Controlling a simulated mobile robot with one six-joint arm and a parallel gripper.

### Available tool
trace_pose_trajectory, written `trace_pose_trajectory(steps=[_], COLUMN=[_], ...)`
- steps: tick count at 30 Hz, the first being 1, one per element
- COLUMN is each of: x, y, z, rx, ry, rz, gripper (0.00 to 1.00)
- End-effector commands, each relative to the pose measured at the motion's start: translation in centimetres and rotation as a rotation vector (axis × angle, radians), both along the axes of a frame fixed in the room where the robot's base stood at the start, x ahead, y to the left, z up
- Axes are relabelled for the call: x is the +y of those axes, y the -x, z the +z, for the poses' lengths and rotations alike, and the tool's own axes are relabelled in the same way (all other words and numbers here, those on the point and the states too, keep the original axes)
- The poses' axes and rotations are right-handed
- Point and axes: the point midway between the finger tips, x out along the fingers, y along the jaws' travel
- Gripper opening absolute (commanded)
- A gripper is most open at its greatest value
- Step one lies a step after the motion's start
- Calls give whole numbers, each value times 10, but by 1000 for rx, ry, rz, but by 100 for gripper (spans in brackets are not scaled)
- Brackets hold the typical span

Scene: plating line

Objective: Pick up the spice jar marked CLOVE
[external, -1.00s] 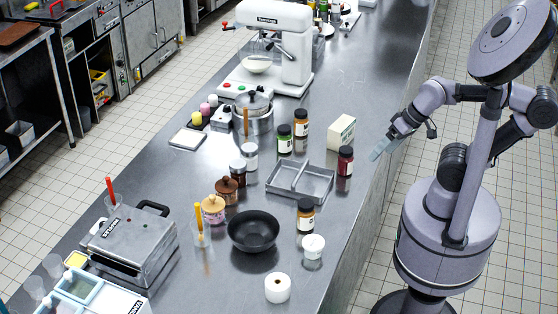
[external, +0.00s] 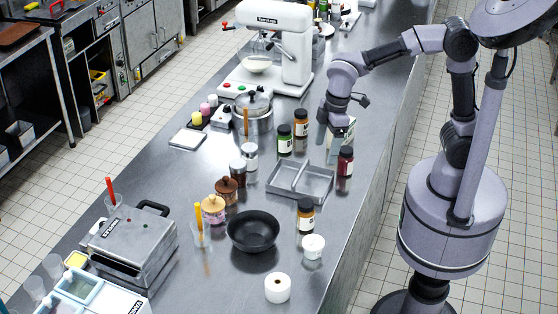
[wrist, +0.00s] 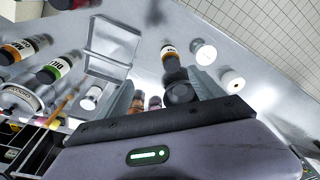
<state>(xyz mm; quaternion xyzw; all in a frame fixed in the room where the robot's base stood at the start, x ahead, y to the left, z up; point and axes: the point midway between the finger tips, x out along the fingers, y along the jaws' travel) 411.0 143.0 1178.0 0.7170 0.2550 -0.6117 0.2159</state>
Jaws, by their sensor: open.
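Several spice jars stand on the steel counter, and I cannot read CLOVE on any of them. They are a green-banded jar (external: 285,141), an orange-banded jar (external: 301,124), a dark red jar (external: 345,161) and a brown jar (external: 305,216) with an amber band. In the wrist view, the green-banded jar (wrist: 57,69) and orange-banded jar (wrist: 17,50) lie at the left, and the brown jar (wrist: 169,55) is at upper middle. My gripper (external: 340,128) is above the counter by the pale box, partly covering it. In the wrist view its open fingers (wrist: 163,98) have nothing held between them.
The pale box (external: 347,133) stands close to the red jar. A mixer (external: 275,50) and pot (external: 253,115) stand behind.

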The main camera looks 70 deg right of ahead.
Motion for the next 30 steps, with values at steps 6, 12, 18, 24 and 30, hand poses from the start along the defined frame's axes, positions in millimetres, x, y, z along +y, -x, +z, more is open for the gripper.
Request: trace_pose_trajectory(steps=[6,12,18,24,30], x=[64,69,68,68,61], y=[-37,-38,-38,-38,-37], z=[-37,-88,-146,-170,-202], rx=[93,105,103,102,103], ry=[117,128,127,125,126], rz=[410,452,449,447,446], gripper=[77,77,77,77,77])
